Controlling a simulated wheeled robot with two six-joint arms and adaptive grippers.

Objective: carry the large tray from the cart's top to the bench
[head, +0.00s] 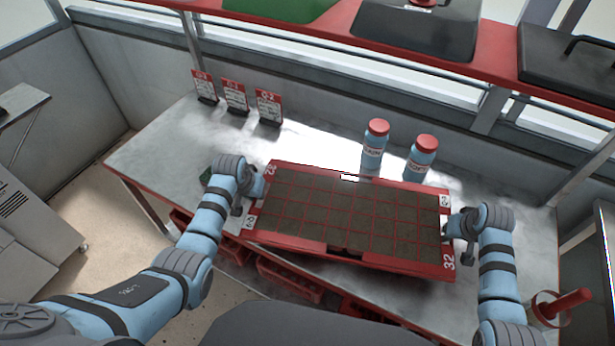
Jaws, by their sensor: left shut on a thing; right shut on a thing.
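The large tray (352,177) is red with a grid of dark soil cells and the number 32 on its corners. It is over the grey metal bench (155,150), its front edge reaching past the bench's front edge. It tilts slightly in the picture; I cannot tell whether it touches the bench top. My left gripper (250,197) is shut on the tray's left end. My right gripper (452,226) is shut on its right end. The fingertips are partly hidden by the arms and the tray rim. The cart is not recognizable in this view.
Two blue bottles with red caps (374,146) (420,158) stand close behind the tray. Several red-and-white cards (236,95) stand at the back left. A red shelf (340,38) runs above the back. Red crates (288,277) sit below the bench.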

